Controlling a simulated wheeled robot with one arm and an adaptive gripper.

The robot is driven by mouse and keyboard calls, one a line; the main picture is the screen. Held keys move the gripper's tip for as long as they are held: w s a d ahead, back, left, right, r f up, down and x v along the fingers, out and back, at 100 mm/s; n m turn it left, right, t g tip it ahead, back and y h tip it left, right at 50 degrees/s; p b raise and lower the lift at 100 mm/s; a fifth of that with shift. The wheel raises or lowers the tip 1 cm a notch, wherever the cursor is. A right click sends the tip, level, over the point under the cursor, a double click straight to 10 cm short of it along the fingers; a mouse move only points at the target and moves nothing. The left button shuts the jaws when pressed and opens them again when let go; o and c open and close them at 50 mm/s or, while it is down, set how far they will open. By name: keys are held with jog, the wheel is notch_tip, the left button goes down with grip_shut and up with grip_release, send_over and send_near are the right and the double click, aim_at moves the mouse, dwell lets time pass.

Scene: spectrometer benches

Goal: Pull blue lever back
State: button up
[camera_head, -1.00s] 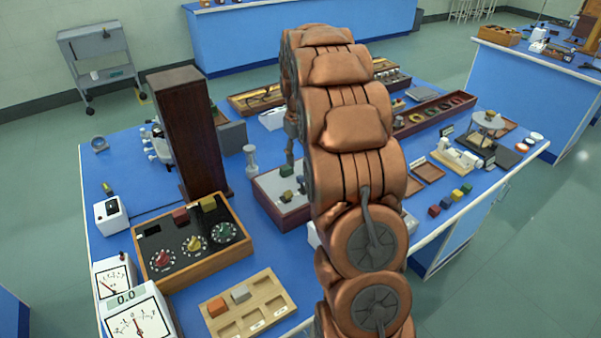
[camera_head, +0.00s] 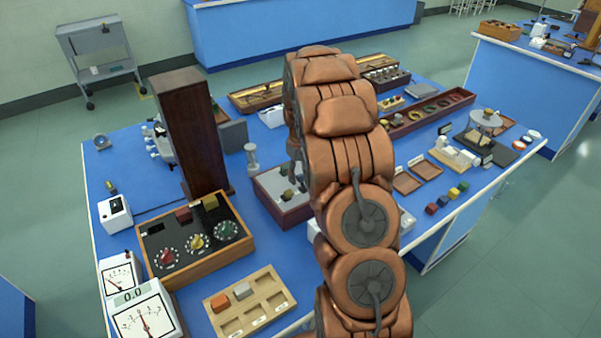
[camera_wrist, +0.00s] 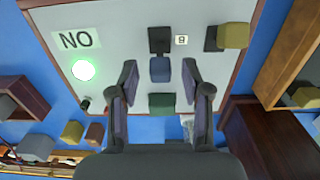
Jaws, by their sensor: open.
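A small blue lever (camera_wrist: 160,70) stands out from the pale panel (camera_wrist: 118,28) in the wrist view, with a dark square behind it. My gripper (camera_wrist: 158,64) is open, one finger on each side of the blue lever; I cannot tell whether they touch it. A green block-like lever (camera_wrist: 161,104) lies lower between the fingers, and a yellow lever (camera_wrist: 233,36) is at the upper right. The panel box (camera_head: 283,214) shows in the head view, partly hidden by my arm. The blue lever cannot be made out there.
A lit green lamp (camera_wrist: 84,70) sits below a label on the panel. A tall dark wooden column (camera_head: 191,135) and a knob box (camera_head: 195,240) stand left of the panel box. A wooden tray (camera_head: 248,304) lies in front. Trays and coloured blocks are to the right.

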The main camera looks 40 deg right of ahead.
aim_at(303, 186)
grip_shut()
dwell(0.3)
jog(key=shift+s+f+b, duration=0.1)
jog(key=shift+b, duration=0.35)
jog(key=shift+s+a+f+t+b, duration=0.1)
jog(key=shift+s+t+b, duration=0.1)
jog(key=shift+t+b, duration=0.35)
jog(key=s+t+b, duration=0.1)
jog(key=t+b, duration=0.1)
jog(key=b, duration=0.3)
jog(key=s+t+b, duration=0.1)
jog(key=t+b, duration=0.1)
jog(key=b, duration=0.3)
jog(key=shift+s+a+f, duration=0.1)
jog(key=shift+s+f, duration=0.05)
jog(key=shift+s, duration=0.05)
jog(key=s+t+b, duration=0.1)
jog(key=t+b, duration=0.1)
jog(key=b, duration=0.3)
jog(key=s+t+b, duration=0.1)
jog(key=t+b, duration=0.1)
jog(key=b, duration=0.3)
jog(key=shift+f, duration=0.2)
jog(key=shift+t+h+b, duration=0.3)
jog(key=shift+t+b, duration=0.05)
jog(key=shift+b, duration=0.35)
jog(key=shift+r, duration=0.1)
